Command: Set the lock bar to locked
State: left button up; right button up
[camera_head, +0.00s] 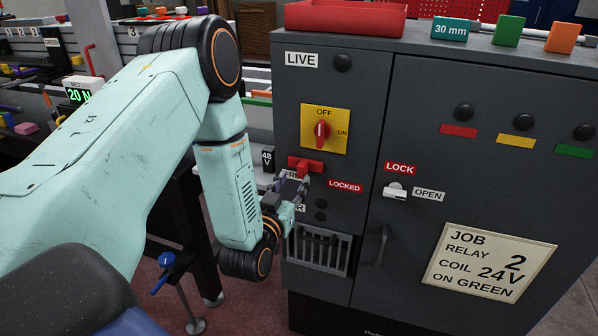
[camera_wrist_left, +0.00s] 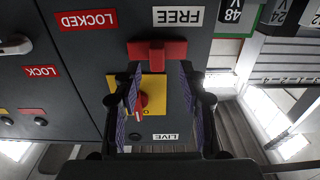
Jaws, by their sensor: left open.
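The red lock bar (camera_head: 306,165) is on the front of the dark grey cabinet, below the yellow OFF/ON switch plate (camera_head: 325,129). In the head view the LOCKED label (camera_head: 345,185) is to its lower right; the FREE label is partly hidden by my gripper. My left gripper (camera_head: 293,184) is open, close in front of and just below the bar. In the upside-down left wrist view, the bar (camera_wrist_left: 157,51) shows at the fingertips of my gripper (camera_wrist_left: 160,69), near the FREE label (camera_wrist_left: 178,16). I cannot tell whether the fingers touch it. My right gripper is not in view.
A red rotary switch (camera_head: 322,130) is just above the bar. A white lever (camera_head: 396,190) stands out on the door to the right, between LOCK and OPEN labels. A vent grille (camera_head: 318,250) is below. A red tray (camera_head: 345,17) and several blocks stand on top of the cabinet.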

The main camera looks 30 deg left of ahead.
aim_at(300, 173)
pick_arm(q)
jog(key=x, duration=0.4)
jog(key=shift+w+d, duration=0.3)
jog(key=shift+w, duration=0.05)
jog(key=shift+w+a, duration=0.15)
jog(key=shift+a, duration=0.15)
jog(key=shift+w+d, duration=0.1)
jog(key=shift+d, duration=0.05)
jog(key=c, duration=0.3)
grip_shut()
